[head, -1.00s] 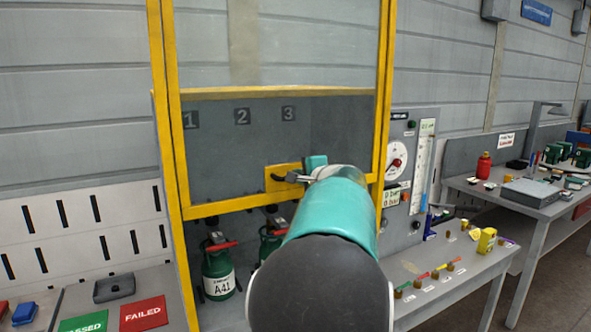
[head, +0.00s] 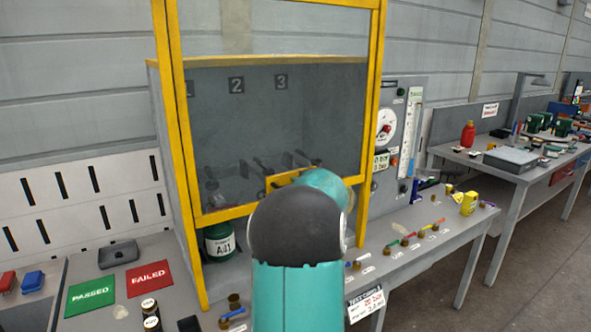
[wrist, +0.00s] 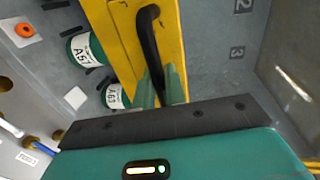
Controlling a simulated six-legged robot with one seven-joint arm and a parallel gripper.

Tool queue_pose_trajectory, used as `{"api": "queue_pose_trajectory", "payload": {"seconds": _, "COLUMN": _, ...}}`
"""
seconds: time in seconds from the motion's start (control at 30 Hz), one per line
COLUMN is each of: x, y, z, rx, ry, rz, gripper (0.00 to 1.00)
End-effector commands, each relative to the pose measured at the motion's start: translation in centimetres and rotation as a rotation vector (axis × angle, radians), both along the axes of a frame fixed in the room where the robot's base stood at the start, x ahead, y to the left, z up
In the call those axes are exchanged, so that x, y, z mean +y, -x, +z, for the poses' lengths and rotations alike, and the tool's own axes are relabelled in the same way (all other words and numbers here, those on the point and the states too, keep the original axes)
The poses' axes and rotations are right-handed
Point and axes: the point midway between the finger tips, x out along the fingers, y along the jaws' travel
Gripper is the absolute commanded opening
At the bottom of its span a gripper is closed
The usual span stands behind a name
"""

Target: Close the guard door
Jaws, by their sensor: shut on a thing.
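The guard door (head: 232,213) is a clear pane in a yellow frame on the front of a grey cabinet. In the head view its bottom rail hangs above the bench, leaving a gap below. A green cylinder labelled A41 (head: 219,243) shows partly below the rail, its upper part behind the pane. The door's yellow handle plate (head: 284,178) is partly behind my arm. In the wrist view the black handle (wrist: 148,35) is on the yellow plate, and my gripper (wrist: 160,84) is shut on it. My fingers are hidden in the head view.
More green cylinders (wrist: 85,50) show inside in the wrist view. A gauge panel (head: 390,130) stands right of the cabinet. Small fittings (head: 420,233) lie on the bench right of my arm. Green PASSED (head: 90,297) and red FAILED (head: 149,279) plates are at left.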

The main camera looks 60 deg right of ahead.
Motion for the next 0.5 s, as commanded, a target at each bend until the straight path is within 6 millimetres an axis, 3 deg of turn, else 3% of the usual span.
{"api": "queue_pose_trajectory", "payload": {"seconds": 0.03, "x": 0.0, "y": 0.0, "z": -2.4, "rx": 0.005, "ry": -0.012, "rz": 0.001, "gripper": 0.0}}
{"api": "queue_pose_trajectory", "payload": {"seconds": 0.1, "x": 0.0, "y": 0.0, "z": -5.0, "rx": 0.006, "ry": -0.012, "rz": 0.002, "gripper": 0.0}}
{"api": "queue_pose_trajectory", "payload": {"seconds": 0.5, "x": 0.0, "y": 0.0, "z": -18.9, "rx": 0.006, "ry": -0.01, "rz": 0.002, "gripper": 0.0}}
